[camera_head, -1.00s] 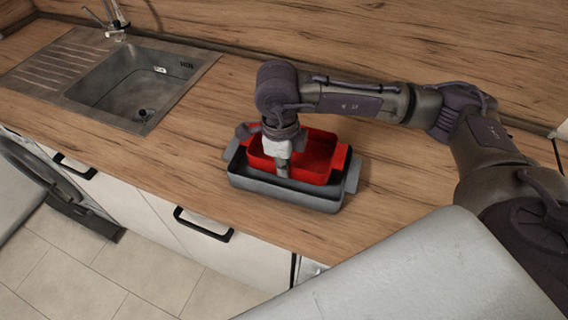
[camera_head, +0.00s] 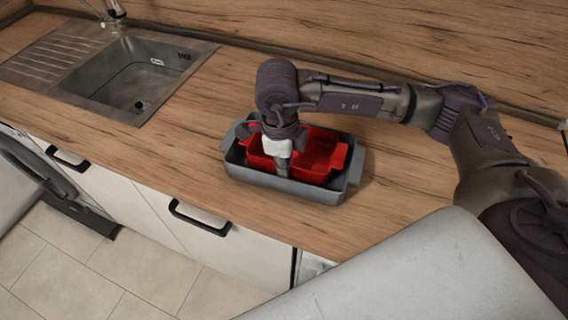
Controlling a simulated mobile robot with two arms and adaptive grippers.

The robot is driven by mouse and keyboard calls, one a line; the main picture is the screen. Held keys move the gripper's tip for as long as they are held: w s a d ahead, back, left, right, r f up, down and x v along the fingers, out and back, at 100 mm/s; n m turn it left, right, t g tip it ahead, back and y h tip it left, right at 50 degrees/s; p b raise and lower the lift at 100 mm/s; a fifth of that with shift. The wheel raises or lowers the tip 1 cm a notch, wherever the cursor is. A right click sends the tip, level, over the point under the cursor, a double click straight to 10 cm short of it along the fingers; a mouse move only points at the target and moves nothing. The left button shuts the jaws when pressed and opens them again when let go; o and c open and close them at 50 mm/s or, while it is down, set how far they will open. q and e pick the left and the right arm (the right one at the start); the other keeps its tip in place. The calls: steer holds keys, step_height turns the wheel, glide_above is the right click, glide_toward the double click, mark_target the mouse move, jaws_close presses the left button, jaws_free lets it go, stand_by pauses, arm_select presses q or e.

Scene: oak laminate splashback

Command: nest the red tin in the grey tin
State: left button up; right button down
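The grey tin (camera_head: 322,193) stands on the wooden counter, a rectangular tin with a tab handle at each end. The red tin (camera_head: 318,160) is smaller and sits within the grey tin's outline, inside its walls; whether its base touches the grey floor is hidden. My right gripper (camera_head: 281,170) points down at the near left part of the red tin, at its near wall. The wrist and fingers overlap there, so I cannot tell whether the fingers grip the wall. My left gripper is out of view.
A steel sink (camera_head: 135,80) with a drainer and tap (camera_head: 113,14) is at the back left. The counter (camera_head: 180,150) is clear around the tins. Its front edge runs above white drawers with black handles (camera_head: 198,219). The wooden splashback (camera_head: 400,40) rises behind.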

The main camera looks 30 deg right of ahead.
steer(key=shift+f+b, duration=0.4)
steer(key=shift+b, duration=0.05)
steer(key=c, duration=1.2)
jaws_free()
steer(key=shift+c, duration=0.2)
step_height(320, 180, up, 12)
steer(key=shift+a, duration=0.3)
steer(key=shift+w, duration=0.1)
